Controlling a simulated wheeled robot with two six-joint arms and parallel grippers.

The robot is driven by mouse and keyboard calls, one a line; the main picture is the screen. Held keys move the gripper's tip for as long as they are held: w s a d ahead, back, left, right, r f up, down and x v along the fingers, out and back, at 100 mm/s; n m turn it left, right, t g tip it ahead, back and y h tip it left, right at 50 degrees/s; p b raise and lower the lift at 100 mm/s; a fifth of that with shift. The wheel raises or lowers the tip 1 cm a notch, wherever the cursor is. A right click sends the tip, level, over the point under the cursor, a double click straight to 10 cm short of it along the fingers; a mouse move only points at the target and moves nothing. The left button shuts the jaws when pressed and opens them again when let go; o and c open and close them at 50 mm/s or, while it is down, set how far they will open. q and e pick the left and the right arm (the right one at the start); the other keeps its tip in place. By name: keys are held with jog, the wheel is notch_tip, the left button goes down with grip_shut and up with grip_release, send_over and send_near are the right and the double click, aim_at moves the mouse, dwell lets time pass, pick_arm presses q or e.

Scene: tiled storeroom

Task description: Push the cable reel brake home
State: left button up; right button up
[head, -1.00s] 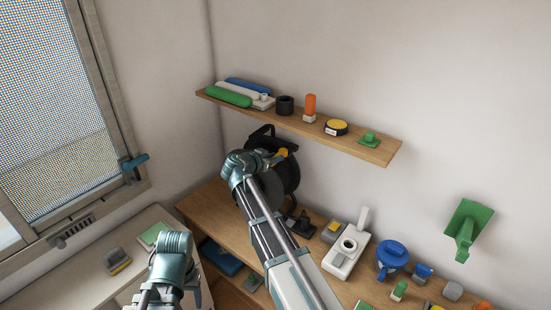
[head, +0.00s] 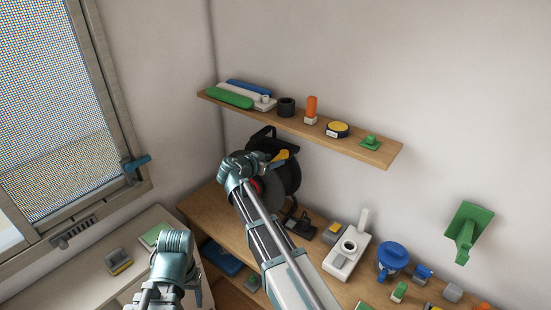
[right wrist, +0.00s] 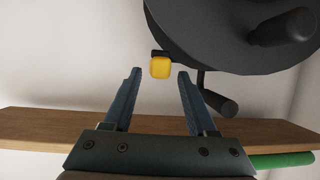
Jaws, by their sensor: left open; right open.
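The black cable reel (head: 284,178) stands at the back left of the wooden bench; my right arm hides part of it. Its yellow brake tab (head: 280,155) sticks out near the reel's top. In the right wrist view the dark reel (right wrist: 235,35) fills the top right, and the yellow tab (right wrist: 160,67) lies ahead between the fingertips, apparently untouched. My right gripper (right wrist: 159,76) is open and empty; its fingers are hard to make out in the head view. My left gripper (head: 172,255) is low at the left, away from the reel; its fingertips are not clear.
A wall shelf (head: 375,152) with rolls and small items runs above the reel; it shows low in the right wrist view (right wrist: 40,128). A white fixture (head: 342,262), a blue pot (head: 392,256) and small blocks crowd the bench's right part. A window (head: 55,110) is at left.

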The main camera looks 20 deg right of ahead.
pick_arm(q)
notch_tip(320, 180, up, 4)
jog(key=p, duration=0.3)
jog(key=shift+r+p, duration=0.25)
jog(key=shift+p, duration=0.1)
pick_arm(e)
jog(key=v, duration=1.1)
jog(key=shift+s+a, duration=0.15)
pick_arm(q)
notch_tip(320, 180, down, 4)
jog(key=b, duration=0.4)
jog(key=shift+f, duration=0.2)
pick_arm(e)
jog(key=s+a+f+n+g+y, duration=0.2)
jog(key=s+a+f+n, duration=0.3)
jog(key=s, duration=0.3)
jog(key=s+a+f+n+g+y, duration=0.3)
jog(key=s+a+f+n+y, duration=0.1)
jog(key=s, duration=0.5)
jog(key=s+a+f+n+g+y, duration=0.2)
jog(key=s+a+f+n+y, duration=0.2)
jog(key=s+a+f+n, duration=0.2)
notch_tip(320, 180, down, 3)
jog(key=s, duration=0.2)
jog(key=shift+s+r+g, duration=0.2)
jog(key=shift+s+g, duration=0.1)
jog(key=shift+s, duration=0.1)
jog(key=shift+a, duration=0.1)
